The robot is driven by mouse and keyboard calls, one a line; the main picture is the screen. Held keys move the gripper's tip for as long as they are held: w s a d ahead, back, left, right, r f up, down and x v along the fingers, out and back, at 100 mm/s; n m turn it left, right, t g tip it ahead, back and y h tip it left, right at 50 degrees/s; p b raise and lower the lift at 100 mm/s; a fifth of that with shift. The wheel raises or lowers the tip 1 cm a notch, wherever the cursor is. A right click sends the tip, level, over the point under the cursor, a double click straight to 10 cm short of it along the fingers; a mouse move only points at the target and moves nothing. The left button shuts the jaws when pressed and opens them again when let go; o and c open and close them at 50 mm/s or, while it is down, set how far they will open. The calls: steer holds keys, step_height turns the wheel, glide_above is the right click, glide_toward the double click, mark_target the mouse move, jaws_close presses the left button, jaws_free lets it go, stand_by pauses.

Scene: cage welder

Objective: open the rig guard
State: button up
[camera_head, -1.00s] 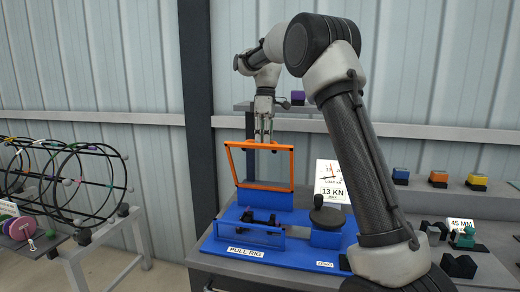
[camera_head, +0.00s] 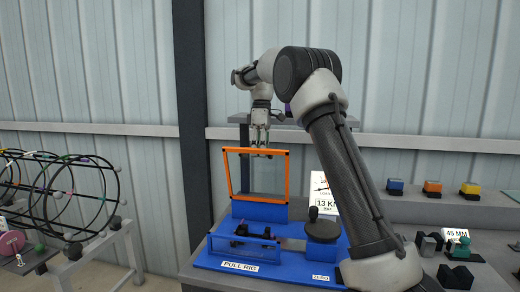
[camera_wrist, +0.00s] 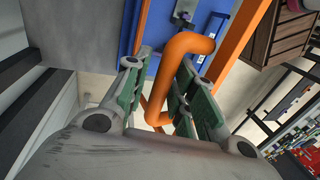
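The rig guard is an orange frame (camera_head: 287,178) with dark corners. It stands roughly upright at the back of the blue pull rig (camera_head: 215,262), above a blue block, so the rig's front bed is uncovered. My gripper (camera_head: 260,148) points down at the guard's top bar. In the wrist view an orange bent handle (camera_wrist: 185,44) passes between the green-padded fingers of my gripper (camera_wrist: 166,85). The fingers look spread, with a gap beside the handle. Whether a pad touches it is hard to see.
A dark round knob (camera_head: 322,230) and a 13 KN sign (camera_head: 325,206) stand right of the guard. Coloured blocks (camera_head: 432,187) sit on a shelf farther right. A black hoop cage (camera_head: 75,200) stands at the left. A dark post (camera_head: 190,110) and wall are behind.

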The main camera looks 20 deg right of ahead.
steer(key=shift+o, duration=0.2)
steer(key=shift+r, duration=0.25)
steer(key=shift+r, duration=0.1)
steer(key=a+v, duration=0.1)
steer(key=v, duration=0.6)
steer(key=shift+d, duration=0.5)
steer(key=shift+r, duration=0.15)
